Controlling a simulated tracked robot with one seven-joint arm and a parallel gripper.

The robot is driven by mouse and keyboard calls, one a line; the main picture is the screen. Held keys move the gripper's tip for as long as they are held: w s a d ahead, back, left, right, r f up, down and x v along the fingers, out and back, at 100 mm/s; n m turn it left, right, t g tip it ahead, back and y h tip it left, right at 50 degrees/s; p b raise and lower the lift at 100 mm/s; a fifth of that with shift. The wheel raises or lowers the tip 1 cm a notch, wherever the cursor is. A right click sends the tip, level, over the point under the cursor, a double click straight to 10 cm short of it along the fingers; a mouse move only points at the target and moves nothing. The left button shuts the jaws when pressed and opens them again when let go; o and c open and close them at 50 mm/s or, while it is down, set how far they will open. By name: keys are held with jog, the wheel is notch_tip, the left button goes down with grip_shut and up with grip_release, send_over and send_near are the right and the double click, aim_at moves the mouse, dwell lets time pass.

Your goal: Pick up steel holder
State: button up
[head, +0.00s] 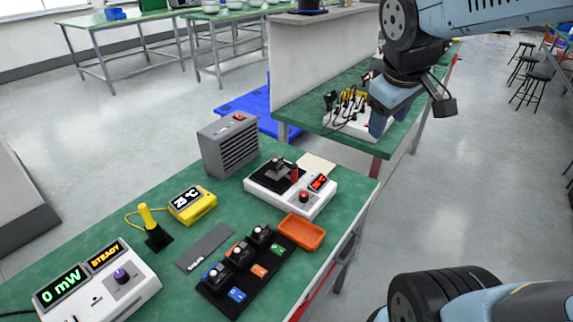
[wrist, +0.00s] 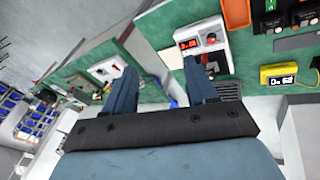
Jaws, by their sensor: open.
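A black rack (head: 222,300) on the green bench holds three small dark holders with metallic tops: one by a blue tag (head: 214,277), one by an orange tag (head: 239,253), one by a green tag (head: 260,234). I cannot tell which is the steel holder. In the wrist view the rack (wrist: 290,18) shows only partly, at the top right edge. My gripper (head: 381,118) is raised at the upper right, beyond the bench's far right corner and well away from the rack. Its two fingers (wrist: 160,78) are apart with nothing held between them.
A grey vented box (head: 229,145), yellow thermometer (head: 192,204), yellow-handled tool (head: 148,218) and white power meter (head: 125,284) share the bench. A partition (head: 318,62) and cabled unit (head: 352,120) stand near my gripper.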

jog(key=w+a+f+n+h, duration=0.1)
jog(key=w+a+f+n, duration=0.25)
jog(key=w+n, duration=0.25)
jog(key=n, duration=1.8)
send_near(293, 167)
jog(key=shift+g, duration=0.5)
jog(key=x, duration=0.4)
jog(key=w+x, duration=0.1)
jog(key=x, duration=0.1)
jog(key=shift+a+f, duration=0.1)
jog(key=shift+a, duration=0.25)
jog(key=shift+d+x, duration=0.2)
jog(key=shift+x, duration=1.15)
jog(key=shift+d+x, duration=0.2)
jog(key=shift+x, duration=1.15)
jog(key=shift+c, duration=0.4)
grip_shut()
